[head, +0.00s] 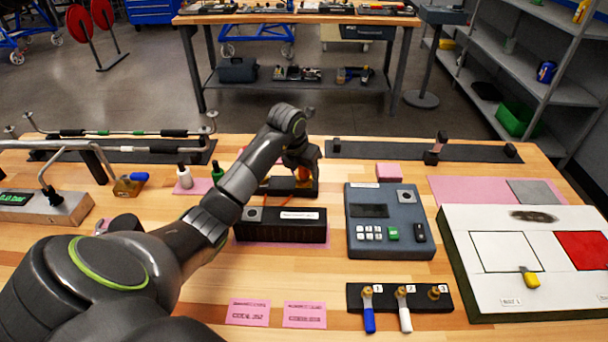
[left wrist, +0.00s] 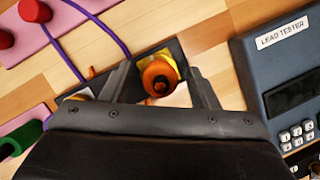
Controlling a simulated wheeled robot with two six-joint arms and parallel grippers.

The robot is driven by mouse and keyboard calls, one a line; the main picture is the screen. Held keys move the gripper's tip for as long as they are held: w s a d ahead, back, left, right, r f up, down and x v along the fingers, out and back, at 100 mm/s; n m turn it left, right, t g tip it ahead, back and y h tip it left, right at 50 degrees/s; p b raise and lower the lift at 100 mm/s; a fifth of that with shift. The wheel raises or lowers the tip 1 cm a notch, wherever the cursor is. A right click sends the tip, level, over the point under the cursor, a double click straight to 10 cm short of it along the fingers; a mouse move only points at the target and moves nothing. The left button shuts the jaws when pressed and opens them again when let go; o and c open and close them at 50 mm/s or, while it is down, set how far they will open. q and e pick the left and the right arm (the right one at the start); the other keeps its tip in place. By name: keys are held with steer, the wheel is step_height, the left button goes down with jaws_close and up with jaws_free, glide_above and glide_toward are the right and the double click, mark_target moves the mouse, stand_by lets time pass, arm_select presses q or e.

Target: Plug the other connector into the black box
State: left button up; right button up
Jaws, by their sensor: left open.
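My left gripper (head: 303,178) reaches over a low black holder (head: 288,188) behind the black box. In the left wrist view, the gripper (left wrist: 163,78) is open, with a finger on each side of an orange connector (left wrist: 158,75). The connector has a dark centre and a yellow part behind it; I cannot tell whether the fingers touch it. The black box (head: 308,230) has a white label and a grey socket-like patch at its upper left. It lies on a pink mat in front of the gripper. My right gripper is not in view.
The lead tester (head: 385,255) stands right of the black box; it also shows in the left wrist view (left wrist: 285,65). Red plugs (left wrist: 35,11) with purple cable and a green plug (left wrist: 28,136) lie left of the gripper. A white board (head: 490,285) lies far right.

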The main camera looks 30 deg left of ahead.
arm_select(q)
steer(key=shift+c, duration=0.3)
stand_by(0.5)
jaws_close()
